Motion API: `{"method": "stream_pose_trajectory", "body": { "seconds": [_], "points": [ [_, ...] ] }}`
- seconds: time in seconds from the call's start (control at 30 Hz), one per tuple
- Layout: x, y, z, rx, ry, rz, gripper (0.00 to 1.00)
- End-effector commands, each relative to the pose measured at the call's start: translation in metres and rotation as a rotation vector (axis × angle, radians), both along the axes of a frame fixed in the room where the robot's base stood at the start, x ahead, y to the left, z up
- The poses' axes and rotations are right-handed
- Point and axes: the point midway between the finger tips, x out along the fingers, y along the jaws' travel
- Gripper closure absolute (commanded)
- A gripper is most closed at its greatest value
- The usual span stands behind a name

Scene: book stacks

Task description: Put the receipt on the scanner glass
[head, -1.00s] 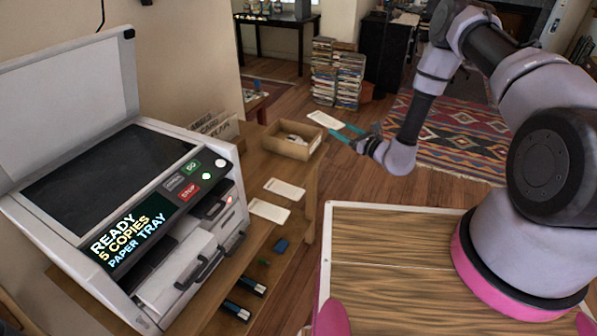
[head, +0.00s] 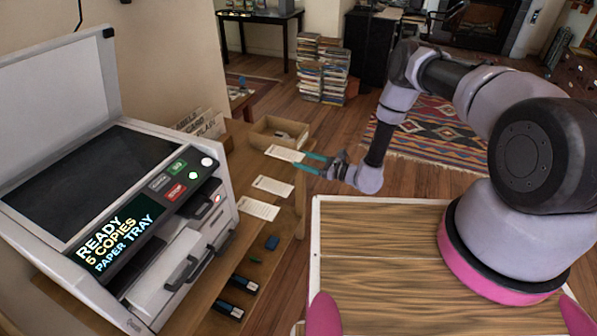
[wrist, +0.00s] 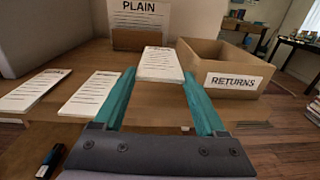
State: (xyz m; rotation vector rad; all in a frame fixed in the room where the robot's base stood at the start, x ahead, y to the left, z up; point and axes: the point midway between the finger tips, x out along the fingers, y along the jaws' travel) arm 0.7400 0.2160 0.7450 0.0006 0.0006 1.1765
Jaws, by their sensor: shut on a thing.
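My gripper (head: 312,163) is shut on a white printed slip (head: 285,153). In the wrist view the held slip (wrist: 160,64) sits between the teal fingertips, its heading too small to read. It is over or just above the wooden counter, in front of the cardboard box; I cannot tell whether it touches the wood. Two similar slips lie on the counter, one nearer (head: 258,208) and one farther (head: 273,186). The scanner's dark glass (head: 110,175) is bare, its lid (head: 50,95) raised, well left of my gripper.
The cardboard box (head: 262,135) reads RETURNS in the wrist view. The scanner's display (head: 120,235) reads READY, 5 COPIES, PAPER TRAY. Dark staplers or similar items (head: 240,285) and a blue block (head: 272,243) lie near the counter's front.

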Motion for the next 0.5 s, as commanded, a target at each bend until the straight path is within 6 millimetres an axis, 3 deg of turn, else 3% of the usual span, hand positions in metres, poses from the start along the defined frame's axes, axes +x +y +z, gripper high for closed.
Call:
{"method": "stream_pose_trajectory", "body": {
  "seconds": [0.5],
  "points": [
    [0.0,0.0,-0.059,0.001,0.0,-0.001,0.78]
  ]
}}
